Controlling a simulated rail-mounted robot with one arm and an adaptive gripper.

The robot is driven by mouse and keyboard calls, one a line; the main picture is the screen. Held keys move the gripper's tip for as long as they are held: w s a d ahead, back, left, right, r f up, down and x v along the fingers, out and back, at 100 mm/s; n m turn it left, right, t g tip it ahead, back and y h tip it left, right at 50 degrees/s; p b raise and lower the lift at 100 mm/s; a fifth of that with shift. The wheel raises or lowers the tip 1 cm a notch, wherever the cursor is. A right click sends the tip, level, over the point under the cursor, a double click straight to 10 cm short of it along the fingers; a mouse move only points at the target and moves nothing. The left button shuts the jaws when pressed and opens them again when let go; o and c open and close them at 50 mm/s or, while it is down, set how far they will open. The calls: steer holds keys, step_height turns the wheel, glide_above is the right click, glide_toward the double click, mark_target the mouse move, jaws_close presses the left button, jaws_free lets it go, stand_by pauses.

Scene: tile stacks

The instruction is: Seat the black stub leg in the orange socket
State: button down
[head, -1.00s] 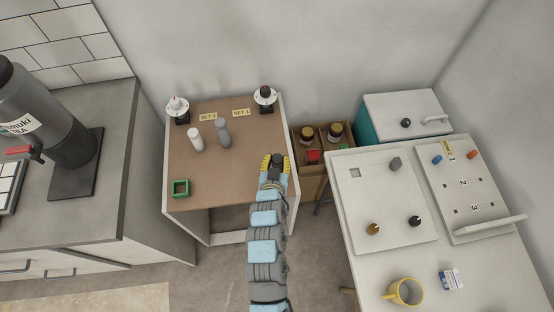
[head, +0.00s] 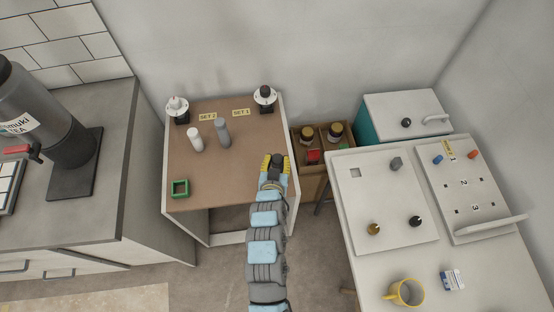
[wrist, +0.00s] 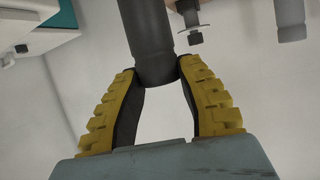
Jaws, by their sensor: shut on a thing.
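My gripper (head: 276,163) is over the front right corner of the brown-topped table in the head view. Its yellow-padded fingers are shut on a black cylinder, the black stub leg (head: 276,158). In the wrist view the black stub leg (wrist: 148,35) runs between the fingertips of my gripper (wrist: 157,74) and out of the top of the picture. I make out no orange socket in either view; my gripper and arm hide part of the table's front right corner. A green square socket (head: 180,188) sits at the table's front left.
A white cylinder (head: 195,140) and a grey cylinder (head: 222,133) stand mid-table (head: 230,182). Two round-based fixtures stand at its back corners, with SET 1 and SET 2 labels between them. A wooden crate (head: 312,176) is to the right, beside a white table.

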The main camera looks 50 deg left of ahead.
steer(key=shift+f+b, duration=1.2)
steer(key=shift+f, duration=0.7)
steer(key=c, duration=0.7)
jaws_free()
steer(key=shift+v, duration=6)
